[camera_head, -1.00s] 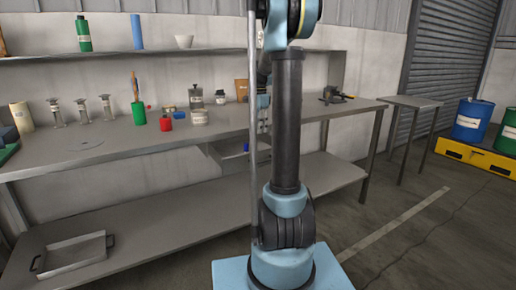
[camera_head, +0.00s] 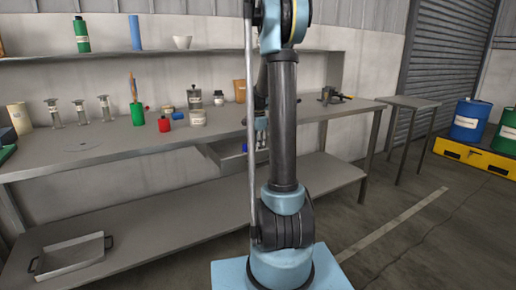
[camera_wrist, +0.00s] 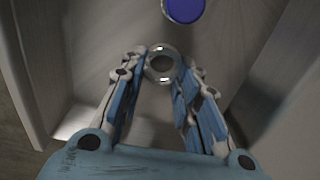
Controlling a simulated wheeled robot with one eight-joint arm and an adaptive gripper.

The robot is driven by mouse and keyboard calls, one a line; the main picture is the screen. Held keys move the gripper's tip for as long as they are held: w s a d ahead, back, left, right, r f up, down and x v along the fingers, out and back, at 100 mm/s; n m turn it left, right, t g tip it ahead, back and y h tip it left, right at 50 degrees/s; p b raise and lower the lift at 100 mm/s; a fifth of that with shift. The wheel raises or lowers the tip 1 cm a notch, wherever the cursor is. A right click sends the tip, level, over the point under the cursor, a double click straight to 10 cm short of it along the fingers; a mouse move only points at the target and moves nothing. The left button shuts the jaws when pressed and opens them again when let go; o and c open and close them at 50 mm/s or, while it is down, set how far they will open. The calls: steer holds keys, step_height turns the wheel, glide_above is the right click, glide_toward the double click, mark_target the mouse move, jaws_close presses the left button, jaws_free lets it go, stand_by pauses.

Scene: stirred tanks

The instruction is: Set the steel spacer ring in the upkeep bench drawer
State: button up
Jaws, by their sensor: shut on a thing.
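The steel spacer ring (camera_wrist: 161,64) is a small shiny ring between my fingertips in the wrist view. My gripper (camera_wrist: 160,75) is shut on it. The bench drawer (camera_head: 226,158) stands open under the bench top. In the wrist view its pale wall (camera_wrist: 30,65) and floor (camera_wrist: 108,30) show around and below the ring. My gripper (camera_head: 262,142) is low at the drawer in the head view, partly behind my arm. I cannot tell whether the ring touches the drawer floor.
A blue round thing (camera_wrist: 184,7) is in the drawer just beyond the ring. A metal tray (camera_head: 70,257) lies on the lower shelf.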

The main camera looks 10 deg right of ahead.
steer(key=shift+f, duration=0.1)
steer(key=o, duration=0.7)
step_height(320, 180, up, 12)
steer(key=s+a+n, duration=0.3)
steer(key=s+n, duration=0.1)
steer(key=s, duration=0.8)
steer(key=s+a+f+n+t, duration=0.1)
steer(key=s+f+n, duration=0.4)
steer(key=s, duration=0.8)
steer(key=s+a+f+n+t, duration=0.1)
steer(key=s+f+n, duration=0.4)
steer(key=s+f, duration=0.5)
steer(key=s+a, duration=0.1)
steer(key=s, duration=0.2)
steer(key=shift+s+f+n, duration=0.3)
steer(key=shift+s+f, duration=0.05)
